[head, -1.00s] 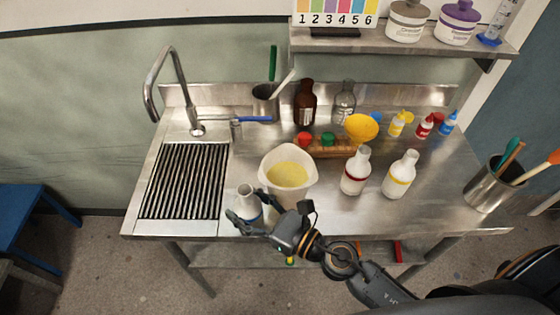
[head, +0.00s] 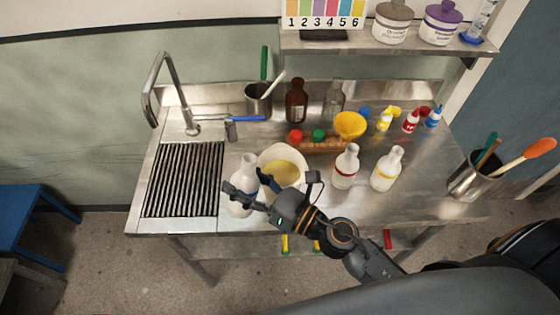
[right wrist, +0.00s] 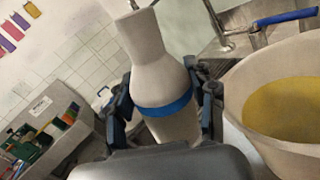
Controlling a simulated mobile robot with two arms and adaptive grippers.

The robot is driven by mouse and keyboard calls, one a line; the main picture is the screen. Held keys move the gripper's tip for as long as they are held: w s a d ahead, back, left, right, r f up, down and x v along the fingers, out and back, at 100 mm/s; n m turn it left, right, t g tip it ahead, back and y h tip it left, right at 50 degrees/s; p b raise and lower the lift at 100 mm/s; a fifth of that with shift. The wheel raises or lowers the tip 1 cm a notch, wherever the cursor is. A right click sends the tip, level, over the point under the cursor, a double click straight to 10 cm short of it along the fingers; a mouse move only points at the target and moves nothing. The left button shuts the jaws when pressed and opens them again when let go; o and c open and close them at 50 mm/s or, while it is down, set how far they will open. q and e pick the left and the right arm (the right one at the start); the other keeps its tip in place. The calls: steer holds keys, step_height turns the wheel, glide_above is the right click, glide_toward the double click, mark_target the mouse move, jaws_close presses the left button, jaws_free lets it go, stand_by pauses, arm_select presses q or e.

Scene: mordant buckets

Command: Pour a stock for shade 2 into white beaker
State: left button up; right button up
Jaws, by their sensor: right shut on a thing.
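My right gripper (head: 248,190) is shut on a white bottle with a blue band (head: 246,172), just left of the white beaker. The bottle looks roughly upright; in the right wrist view the bottle (right wrist: 155,65) stands between both fingers. The white beaker (head: 297,155) holds pale yellow liquid, and my gripper hides its near side. Its rim also shows at the right of the right wrist view (right wrist: 285,148). A red-banded white bottle (head: 345,168) and a yellow-banded one (head: 387,170) stand right of the beaker. The numbered shade card (head: 325,14) is on the shelf. My left gripper is out of view.
A sink with a ribbed grate (head: 184,180) and tap (head: 160,80) is at the left. A metal tool pot (head: 470,180) stands at the right.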

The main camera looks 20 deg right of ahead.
steer(key=shift+s+d+m+b, duration=0.15)
steer(key=shift+d+m+b, duration=0.2)
steer(key=shift+m, duration=0.25)
steer(key=shift+d+r+m+t, duration=0.1)
steer(key=shift+d+m+t, duration=0.15)
steer(key=shift+m, duration=0.25)
steer(key=shift+w+r+m, duration=0.25)
steer(key=shift+w+m, duration=0.2)
steer(key=shift+m, duration=0.35)
steer(key=shift+s+d+r+m+t, duration=0.25)
steer(key=shift+s+r+m+t, duration=0.15)
steer(key=shift+m, duration=0.3)
steer(key=shift+w+a, duration=0.25)
steer(key=shift+w, duration=0.2)
steer(key=shift+s+d+r, duration=0.1)
steer(key=shift+s+d, duration=0.1)
steer(key=shift+s, duration=0.2)
steer(key=shift+w+a+m, duration=0.15)
steer(key=shift+w+m, duration=0.15)
steer(key=shift+m, duration=0.1)
